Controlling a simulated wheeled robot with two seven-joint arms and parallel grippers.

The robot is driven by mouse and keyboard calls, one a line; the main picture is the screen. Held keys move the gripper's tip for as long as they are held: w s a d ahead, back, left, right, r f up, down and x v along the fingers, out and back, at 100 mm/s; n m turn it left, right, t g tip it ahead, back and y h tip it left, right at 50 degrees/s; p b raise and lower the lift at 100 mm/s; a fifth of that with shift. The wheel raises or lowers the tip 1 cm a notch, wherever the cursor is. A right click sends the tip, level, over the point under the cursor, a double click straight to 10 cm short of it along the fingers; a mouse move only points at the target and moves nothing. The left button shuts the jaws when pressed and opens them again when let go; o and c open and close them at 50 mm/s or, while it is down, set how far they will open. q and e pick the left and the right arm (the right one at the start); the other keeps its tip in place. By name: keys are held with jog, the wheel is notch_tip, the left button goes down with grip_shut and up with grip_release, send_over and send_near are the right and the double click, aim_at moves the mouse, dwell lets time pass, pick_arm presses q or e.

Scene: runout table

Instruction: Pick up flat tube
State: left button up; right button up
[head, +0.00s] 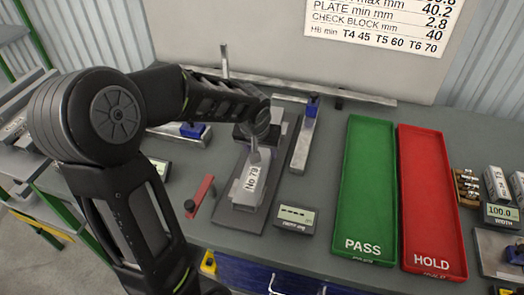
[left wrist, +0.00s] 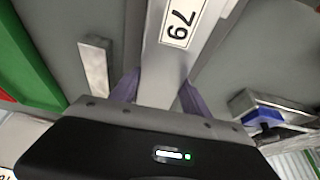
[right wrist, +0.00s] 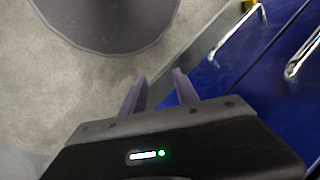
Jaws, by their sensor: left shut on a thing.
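The flat tube (head: 246,195) is a grey metal bar with a white "No 79" label, at the middle of the table in the head view. It also shows in the left wrist view (left wrist: 157,75), running away between the fingers. My left gripper (head: 259,148) is shut on the tube, with one finger along each side. The tube is over a dark grey plate; whether it touches the plate I cannot tell. My right gripper (right wrist: 160,92) is open and empty, above the floor beside the blue drawers; it is not seen in the head view.
A green PASS tray (head: 367,185) and a red HOLD tray (head: 430,200) lie to the right. A small display (head: 295,218) stands right of the tube. A blue-ended metal gauge (head: 305,135) and a red bar (head: 200,195) lie on either side. Blue drawers (right wrist: 245,60) are below.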

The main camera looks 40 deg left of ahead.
aim_at(261, 150)
pick_arm(q)
grip_shut()
jog(key=shift+r, duration=0.15)
jog(key=shift+w+r, duration=0.1)
jog(key=shift+r, duration=0.15)
notch_tip(261, 150, up, 9)
jog(key=b, duration=0.1)
jog(key=shift+r, duration=0.15)
dwell(0.5)
